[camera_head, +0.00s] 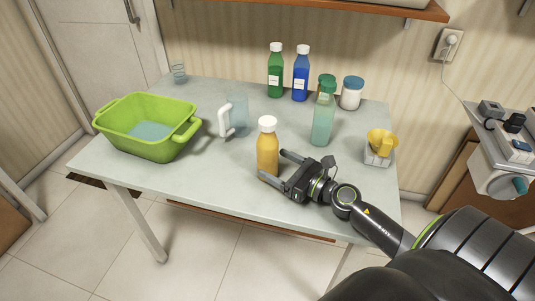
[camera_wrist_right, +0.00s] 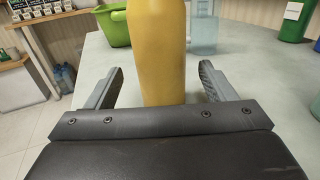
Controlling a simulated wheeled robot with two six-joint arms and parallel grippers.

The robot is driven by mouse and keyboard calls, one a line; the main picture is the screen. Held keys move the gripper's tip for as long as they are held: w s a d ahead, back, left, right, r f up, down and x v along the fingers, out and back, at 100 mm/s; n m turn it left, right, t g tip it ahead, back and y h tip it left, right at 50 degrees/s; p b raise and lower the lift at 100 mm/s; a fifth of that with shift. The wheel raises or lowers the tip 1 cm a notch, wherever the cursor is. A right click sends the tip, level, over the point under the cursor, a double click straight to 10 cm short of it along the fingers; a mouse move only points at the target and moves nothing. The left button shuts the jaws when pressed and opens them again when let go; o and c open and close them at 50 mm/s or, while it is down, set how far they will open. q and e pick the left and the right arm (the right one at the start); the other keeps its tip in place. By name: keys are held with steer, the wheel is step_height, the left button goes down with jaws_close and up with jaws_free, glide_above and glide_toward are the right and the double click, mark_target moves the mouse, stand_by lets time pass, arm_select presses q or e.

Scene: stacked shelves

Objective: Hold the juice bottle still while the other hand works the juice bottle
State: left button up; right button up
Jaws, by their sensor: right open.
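The juice bottle (camera_head: 267,148), orange-yellow with a white cap, stands upright on the table near its front edge. My right gripper (camera_head: 276,166) is open, its two fingers pointing left toward the bottle at its lower part. In the right wrist view the bottle (camera_wrist_right: 157,50) rises between the open fingers (camera_wrist_right: 160,85), with a visible gap on each side. Its cap is out of that view. My left gripper is not in view.
The grey table (camera_head: 215,165) also holds a green basin (camera_head: 150,145), a clear pitcher (camera_head: 237,114), a teal bottle (camera_head: 323,118), green (camera_head: 275,75) and blue (camera_head: 300,78) bottles, and a small white basket (camera_head: 378,156) with a yellow item. Free room lies left of the juice bottle.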

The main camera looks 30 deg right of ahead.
mark_target(262, 128)
steer(key=shift+w, duration=0.15)
steer(key=p+x, duration=0.1)
steer(key=x, duration=0.3)
steer(key=shift+w+a+p, duration=0.1)
steer(key=shift+w+p, duration=0.25)
steer(key=shift+w+a+f, duration=0.1)
steer(key=shift+w, duration=0.2)
steer(key=c, duration=1.3)
step_height(262, 128, up, 10)
steer(key=p, duration=0.7)
